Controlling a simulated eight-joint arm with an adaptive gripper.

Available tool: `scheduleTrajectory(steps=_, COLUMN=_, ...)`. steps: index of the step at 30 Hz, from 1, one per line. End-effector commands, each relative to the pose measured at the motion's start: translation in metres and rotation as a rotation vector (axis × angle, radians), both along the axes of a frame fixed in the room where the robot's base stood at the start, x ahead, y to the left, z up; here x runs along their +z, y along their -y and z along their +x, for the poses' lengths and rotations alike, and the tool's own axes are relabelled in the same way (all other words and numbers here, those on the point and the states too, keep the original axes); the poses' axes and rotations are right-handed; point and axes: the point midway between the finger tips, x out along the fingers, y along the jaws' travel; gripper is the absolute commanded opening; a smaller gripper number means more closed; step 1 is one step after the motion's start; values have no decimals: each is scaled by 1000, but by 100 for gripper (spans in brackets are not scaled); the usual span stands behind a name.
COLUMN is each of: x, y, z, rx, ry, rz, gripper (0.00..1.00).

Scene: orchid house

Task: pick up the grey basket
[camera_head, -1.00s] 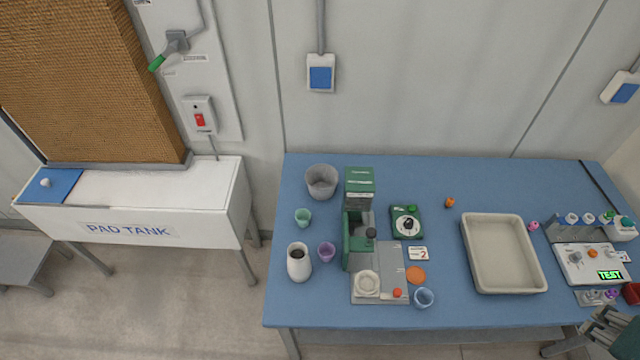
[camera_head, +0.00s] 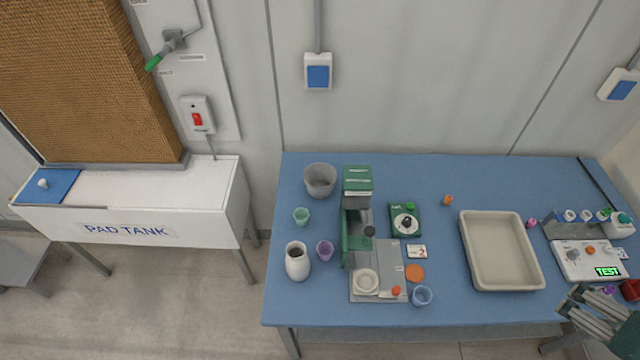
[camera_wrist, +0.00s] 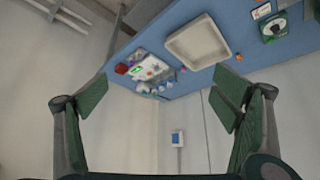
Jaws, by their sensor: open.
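The grey basket (camera_head: 320,181) is a round, open-topped grey container standing upright at the back left of the blue table (camera_head: 420,180). I cannot see it in the wrist view. My gripper (camera_head: 582,316) is at the front right corner of the table in the head view, far from the basket. In the wrist view my gripper (camera_wrist: 165,98) has its two green fingers spread wide with nothing between them.
A green and grey machine (camera_head: 358,235) stands just right of the basket. A beige tray (camera_head: 501,282) and a white device (camera_head: 588,262) are nearer my gripper.

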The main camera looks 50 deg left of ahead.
Motion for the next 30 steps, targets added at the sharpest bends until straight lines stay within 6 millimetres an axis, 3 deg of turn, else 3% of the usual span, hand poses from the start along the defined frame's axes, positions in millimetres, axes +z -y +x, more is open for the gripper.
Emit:
scheduleTrajectory(steps=15, x=50, y=0, z=0, rx=0, ry=0, rz=0, gripper=88)
scheduleTrajectory(steps=30, x=78, y=-40, z=34, rx=118, ry=-51, rz=-21, gripper=88)
